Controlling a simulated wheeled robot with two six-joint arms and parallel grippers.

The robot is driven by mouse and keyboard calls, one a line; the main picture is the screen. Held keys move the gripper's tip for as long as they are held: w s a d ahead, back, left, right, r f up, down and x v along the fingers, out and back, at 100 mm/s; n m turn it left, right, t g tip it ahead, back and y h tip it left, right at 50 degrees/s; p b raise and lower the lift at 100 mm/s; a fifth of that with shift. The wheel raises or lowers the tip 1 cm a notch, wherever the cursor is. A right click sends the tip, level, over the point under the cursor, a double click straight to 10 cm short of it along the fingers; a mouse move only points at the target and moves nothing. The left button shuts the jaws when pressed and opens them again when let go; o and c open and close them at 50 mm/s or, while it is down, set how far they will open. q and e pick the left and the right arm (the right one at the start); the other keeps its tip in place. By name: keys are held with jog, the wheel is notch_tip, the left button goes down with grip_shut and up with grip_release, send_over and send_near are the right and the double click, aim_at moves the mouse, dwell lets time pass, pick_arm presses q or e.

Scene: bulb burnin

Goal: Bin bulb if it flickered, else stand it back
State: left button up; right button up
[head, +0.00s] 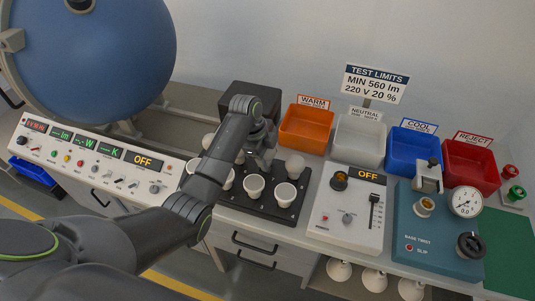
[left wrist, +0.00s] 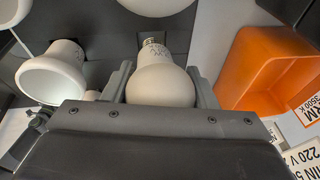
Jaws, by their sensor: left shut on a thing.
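My left gripper (head: 262,157) is over the back of the black tray (head: 263,207) of bulbs. In the left wrist view a white bulb (left wrist: 162,84) sits between the two fingers, its printed neck pointing away from the palm, and the gripper is shut on it. In the head view I cannot clearly make out the held bulb behind the fingers. Several white bulbs stand in the tray, one (head: 295,165) just right of the gripper. The red REJECT bin (head: 471,163) is at the right. The burn-in panel (head: 345,220) has an empty-looking socket (head: 339,180) and reads OFF. My right gripper is out of view.
Orange WARM (head: 305,128), white NEUTRAL (head: 358,139) and blue COOL (head: 412,148) bins line the back. A teal base-twist station (head: 440,235) with a gauge stands right of the panel. A dark box (head: 250,100) is behind the tray. A large blue sphere (head: 95,55) is at left.

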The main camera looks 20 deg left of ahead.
pick_arm(q)
jog(key=shift+f+b, duration=0.5)
jog(key=shift+f, duration=0.7)
jog(key=o, duration=1.1)
jog(key=shift+c, duration=0.2)
jog(key=shift+r, duration=0.15)
jog(key=p+v, duration=0.4)
jog(key=v, duration=1.3)
jog(key=shift+p, duration=0.4)
jog(key=shift+s, duration=0.1)
